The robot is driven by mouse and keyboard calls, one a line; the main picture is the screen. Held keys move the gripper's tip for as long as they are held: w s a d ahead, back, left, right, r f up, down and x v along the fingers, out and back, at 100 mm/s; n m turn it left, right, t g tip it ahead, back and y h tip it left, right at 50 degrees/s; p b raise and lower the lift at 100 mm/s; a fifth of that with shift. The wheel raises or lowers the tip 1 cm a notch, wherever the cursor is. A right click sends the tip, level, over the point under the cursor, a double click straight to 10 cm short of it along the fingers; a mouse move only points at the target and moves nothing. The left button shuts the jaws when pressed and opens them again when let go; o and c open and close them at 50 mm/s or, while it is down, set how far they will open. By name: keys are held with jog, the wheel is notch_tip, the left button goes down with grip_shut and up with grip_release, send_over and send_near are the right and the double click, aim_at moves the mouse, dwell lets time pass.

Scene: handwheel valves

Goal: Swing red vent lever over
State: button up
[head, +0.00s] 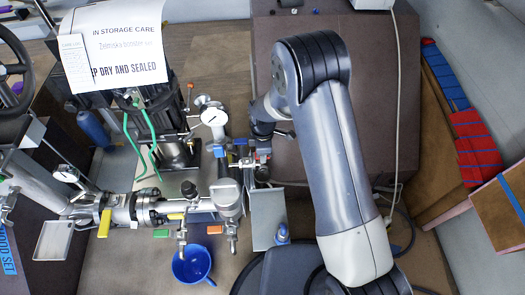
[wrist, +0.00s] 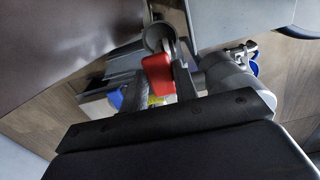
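The red vent lever (wrist: 157,74) shows in the wrist view as a red block-shaped grip at my fingertips, beside a grey round fitting (wrist: 158,38). My gripper (wrist: 162,92) has one finger on each side of the red grip. The red grip overlaps the left finger's tip and lies close against the right finger. I cannot tell whether the fingers press on it. In the head view my gripper (head: 262,158) reaches down at the right side of the pipework, and the lever is mostly hidden there.
A pressure gauge (head: 214,117) stands just left of my gripper. Valve pipework (head: 130,210) with yellow, green and orange tags runs left. A blue cup (head: 192,263) sits below it. A large brown box (head: 310,60) stands behind my arm. A paper sign (head: 115,42) hangs upper left.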

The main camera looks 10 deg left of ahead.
jog(key=o, duration=0.4)
jog(key=shift+s, duration=0.1)
jog(key=shift+r+p, duration=1.85)
jog(key=shift+r, duration=1.15)
notch_tip(320, 180, up, 11)
jog(key=p, duration=0.1)
jog(key=shift+f, duration=0.1)
notch_tip(320, 180, down, 16)
jog(key=b, duration=0.4)
